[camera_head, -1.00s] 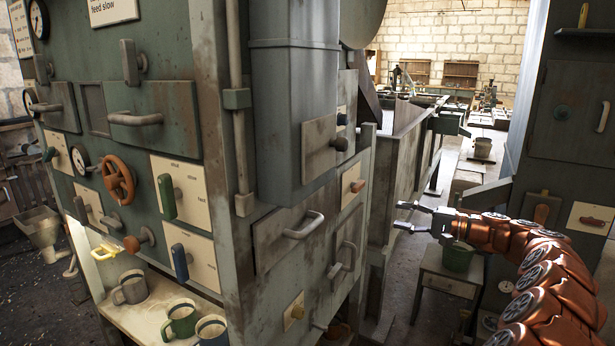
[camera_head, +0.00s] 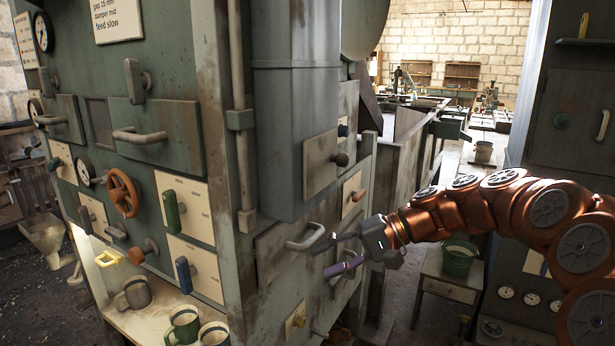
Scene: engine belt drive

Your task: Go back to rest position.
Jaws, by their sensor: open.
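My gripper (camera_head: 333,256) is at the end of my copper-coloured segmented arm, which comes in from the right. I cannot tell whether the fingers touch the machine.
The machine's front carries levers, dials and a brown handwheel (camera_head: 124,194). Mugs stand on a ledge below, among them a green one (camera_head: 181,325). A green bucket (camera_head: 459,260) sits on a small table at right. A tall cabinet (camera_head: 575,110) stands behind my arm.

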